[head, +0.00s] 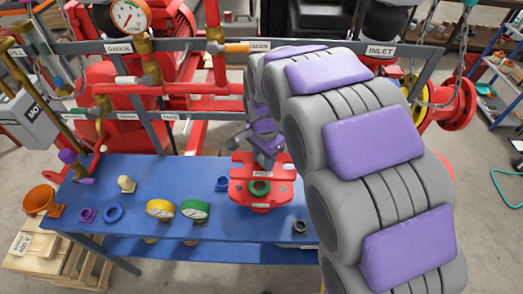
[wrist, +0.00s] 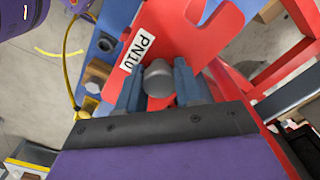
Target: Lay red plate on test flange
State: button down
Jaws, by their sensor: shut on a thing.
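The red plate (wrist: 170,22), labelled PN10 and notched at its edge, fills the top of the wrist view. A round grey knob (wrist: 158,76) stands on it between the two blue fingers of my gripper (wrist: 158,90), which is shut on it. In the head view my gripper (head: 267,147) is at the back of the red slotted parts on the blue bench. A green ring (head: 260,188) shows in their middle, above the test flange (head: 262,207). I cannot tell where plate and flange divide, or whether they touch.
Red pipework and a grey rail stand behind. My arm hides the bench's right side.

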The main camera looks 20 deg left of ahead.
aim_at(258, 163)
jog(key=shift+d+f, duration=0.15)
jog(key=shift+d, duration=0.15)
jog(key=shift+d+f, duration=0.1)
jog(key=shift+f, duration=0.15)
jog(key=a+f, duration=0.1)
jog(key=a+f+b, duration=0.1)
jog(key=f, duration=0.1)
jog(key=shift+a+f+b, duration=0.1)
jog(key=shift+a+b, duration=0.15)
jog(key=shift+b, duration=0.05)
jog(key=shift+a+f, duration=0.1)
jog(key=shift+f, duration=0.25)
jog(key=shift+d+f+b, duration=0.35)
jog(key=shift+d+f, duration=0.1)
jog(key=shift+d, duration=0.7)
jog(key=shift+a+f, duration=0.25)
jog(key=shift+a, duration=0.7)
jog(key=shift+s+d+r, duration=0.1)
jog(key=shift+d+r, duration=0.05)
jog(key=shift+d, duration=1)
jog(key=shift+a, duration=0.15)
